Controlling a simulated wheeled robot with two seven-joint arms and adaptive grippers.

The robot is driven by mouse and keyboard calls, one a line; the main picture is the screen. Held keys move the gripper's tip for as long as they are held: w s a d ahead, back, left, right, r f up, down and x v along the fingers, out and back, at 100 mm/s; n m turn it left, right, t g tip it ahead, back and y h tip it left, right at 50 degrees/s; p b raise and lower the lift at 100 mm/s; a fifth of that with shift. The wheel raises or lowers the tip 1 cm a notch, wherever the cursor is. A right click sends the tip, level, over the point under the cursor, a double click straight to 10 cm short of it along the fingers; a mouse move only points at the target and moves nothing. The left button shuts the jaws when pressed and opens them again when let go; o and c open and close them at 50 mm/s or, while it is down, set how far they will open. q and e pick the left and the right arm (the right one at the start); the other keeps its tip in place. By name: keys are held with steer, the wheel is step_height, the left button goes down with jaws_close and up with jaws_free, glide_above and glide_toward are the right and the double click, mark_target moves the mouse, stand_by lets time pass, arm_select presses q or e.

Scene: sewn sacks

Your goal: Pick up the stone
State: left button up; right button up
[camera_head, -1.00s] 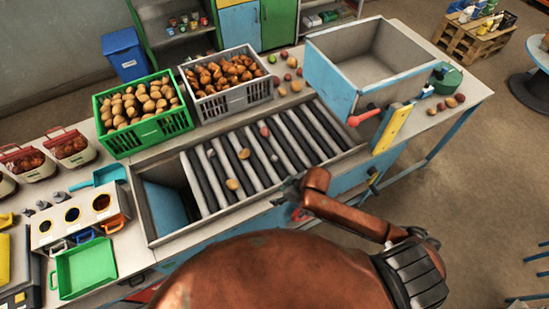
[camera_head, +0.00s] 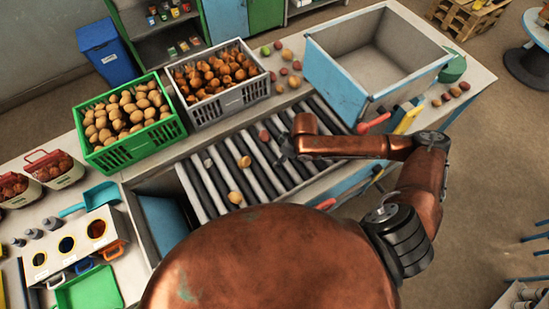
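A small greyish lump (camera_head: 208,163), which looks like the stone, lies on the left part of the roller bed (camera_head: 222,182). It is too small to be sure of. My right gripper (camera_head: 286,152) hangs over the right part of the rollers, to the right of the lump and apart from it. Its fingers are small and dark, and I cannot tell whether they are open or shut. My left gripper is not in view.
Potatoes (camera_head: 235,197) (camera_head: 244,161) and a reddish one (camera_head: 264,136) lie on the rollers. A green crate (camera_head: 135,152) and a grey crate (camera_head: 225,107) stand behind. A blue-sided bin (camera_head: 333,83) stands at the right. An open chute (camera_head: 165,225) is left of the rollers.

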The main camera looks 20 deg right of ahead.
steer(key=x, duration=0.3)
steer(key=shift+s+f+p, duration=0.25)
steer(key=shift+s+p, duration=0.05)
steer(key=shift+p, duration=0.1)
steer(key=x, duration=0.2)
steer(key=shift+w+f, duration=0.3)
steer(key=shift+a+f, duration=0.15)
steer(key=shift+f, duration=0.3)
steer(key=c, duration=0.8)
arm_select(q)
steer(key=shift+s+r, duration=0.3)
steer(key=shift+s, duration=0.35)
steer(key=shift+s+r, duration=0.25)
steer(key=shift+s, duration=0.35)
arm_select(e)
jaws_close()
